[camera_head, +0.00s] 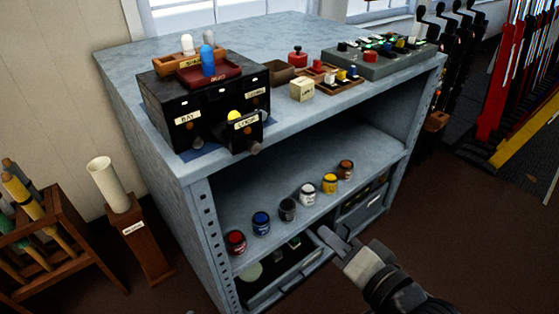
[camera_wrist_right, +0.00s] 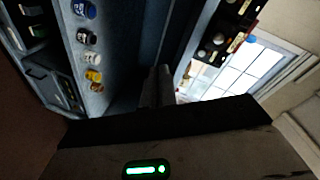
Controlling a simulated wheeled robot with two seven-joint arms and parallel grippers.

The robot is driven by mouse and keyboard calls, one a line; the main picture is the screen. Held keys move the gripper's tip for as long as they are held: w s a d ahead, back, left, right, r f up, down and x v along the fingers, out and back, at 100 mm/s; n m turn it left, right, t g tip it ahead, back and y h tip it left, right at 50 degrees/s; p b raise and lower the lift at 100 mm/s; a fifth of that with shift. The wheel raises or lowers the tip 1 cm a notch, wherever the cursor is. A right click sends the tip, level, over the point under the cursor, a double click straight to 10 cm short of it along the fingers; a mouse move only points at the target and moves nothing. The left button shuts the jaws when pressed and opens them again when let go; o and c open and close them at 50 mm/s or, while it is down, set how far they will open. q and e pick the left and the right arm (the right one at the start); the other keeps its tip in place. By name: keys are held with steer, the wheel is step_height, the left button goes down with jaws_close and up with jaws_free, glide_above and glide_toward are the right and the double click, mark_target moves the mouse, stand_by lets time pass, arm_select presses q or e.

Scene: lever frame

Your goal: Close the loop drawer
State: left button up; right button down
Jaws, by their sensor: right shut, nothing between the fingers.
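The loop drawer (camera_head: 245,132) is a small black drawer with a white label and a round knob. It stands pulled out from the lower right of the black cabinet (camera_head: 172,108) on top of the grey shelf unit, and something yellow shows inside it. My right gripper (camera_head: 330,240) is low in front of the shelf unit, well below and to the right of the drawer, touching nothing that I can see. Its fingers are together and empty; they also show in the right wrist view (camera_wrist_right: 157,86). My left gripper is not in view.
The shelf unit (camera_head: 120,75) carries a red tray (camera_head: 208,75), a cream block (camera_head: 302,89) and a grey control panel (camera_head: 380,60) on top. Several paint jars (camera_head: 308,194) line its middle shelf. Levers (camera_head: 500,80) stand at the right. Space before the drawer looks free.

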step_height(320, 180, up, 8)
steer(key=a+m+t+y, duration=0.1)
steer(key=a+m+y, duration=0.1)
steer(key=m+y, duration=0.15)
glide_toward(258, 149)
steer(key=shift+m+h, duration=0.25)
steer(key=shift+m, duration=0.2)
steer(key=p+x, duration=0.1)
steer(key=x, duration=0.4)
steer(key=shift+w+a+r, duration=0.1)
steer(key=shift+a+r, duration=0.05)
steer(key=shift+a, duration=0.15)
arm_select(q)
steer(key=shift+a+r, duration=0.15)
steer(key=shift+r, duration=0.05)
arm_select(e)
steer(key=shift+w+a, duration=0.4)
steer(key=shift+w, duration=0.1)
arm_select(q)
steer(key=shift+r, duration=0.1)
arm_select(e)
steer(key=shift+w, duration=0.1)
